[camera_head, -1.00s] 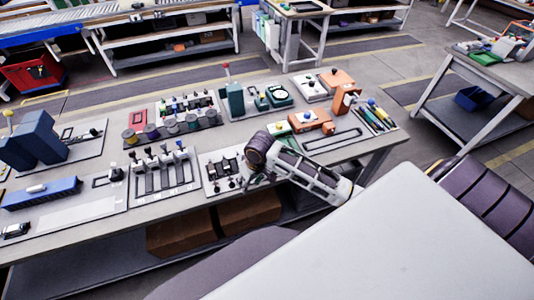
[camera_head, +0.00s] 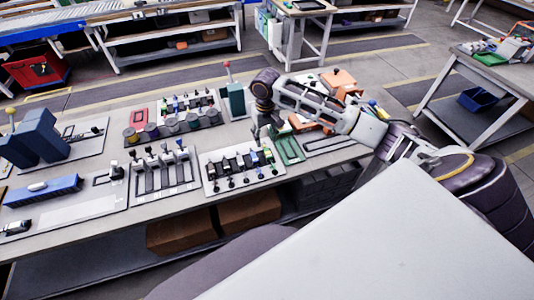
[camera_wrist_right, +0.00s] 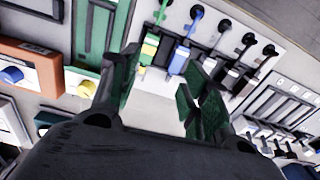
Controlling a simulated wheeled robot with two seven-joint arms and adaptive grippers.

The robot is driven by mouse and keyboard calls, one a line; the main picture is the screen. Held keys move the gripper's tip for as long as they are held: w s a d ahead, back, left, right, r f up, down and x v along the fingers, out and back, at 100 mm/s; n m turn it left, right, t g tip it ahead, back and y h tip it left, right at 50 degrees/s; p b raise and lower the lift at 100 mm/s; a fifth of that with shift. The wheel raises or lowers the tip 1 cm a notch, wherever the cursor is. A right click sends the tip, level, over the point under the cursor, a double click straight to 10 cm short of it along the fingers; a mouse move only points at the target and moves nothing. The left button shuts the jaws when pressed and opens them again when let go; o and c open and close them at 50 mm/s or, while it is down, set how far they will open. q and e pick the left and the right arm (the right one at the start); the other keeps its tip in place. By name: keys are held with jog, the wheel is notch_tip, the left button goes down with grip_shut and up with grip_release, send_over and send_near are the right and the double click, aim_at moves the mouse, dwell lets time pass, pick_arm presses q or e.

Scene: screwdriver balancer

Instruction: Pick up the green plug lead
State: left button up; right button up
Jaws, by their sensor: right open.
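The green plug lead (camera_wrist_right: 151,43) is in the right wrist view, at the end of a row of plug leads on a light panel, beside a blue lead (camera_wrist_right: 180,58). In the head view, the green lead (camera_head: 267,155) is at the right end of the panel (camera_head: 216,186). My right gripper (camera_wrist_right: 160,90) is open, with a finger on each side of an empty gap. The green lead shows beyond that gap, not gripped. In the head view, the right gripper (camera_head: 264,130) hangs just behind the panel's right end. My left gripper is not in view.
Black and white leads (camera_wrist_right: 240,58) continue the row to the right. An orange box with a blue knob (camera_wrist_right: 28,70) and a green tray (camera_head: 289,150) lie close to the gripper. A slotted panel with several levers (camera_head: 163,178) stands left of the lead panel.

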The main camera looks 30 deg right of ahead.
jog(key=shift+w+d+r+m, duration=0.2)
jog(key=shift+d+r, duration=0.4)
jog(key=shift+w+d+r+m, duration=0.2)
jog(key=shift+d+r, duration=0.35)
jog(key=shift+d, duration=0.05)
send_over(267, 152)
jog(key=shift+s+d+f, duration=0.1)
jog(key=shift+d+f, duration=0.05)
jog(key=shift+f, duration=2)
jog(key=shift+s+d+f, duration=0.1)
jog(key=shift+d+f, duration=0.05)
jog(key=shift+f, duration=2)
jog(key=shift+w+a+f+p, duration=0.15)
jog(key=shift+f+p, duration=0.35)
jog(key=shift+f, duration=2.1)
grip_shut()
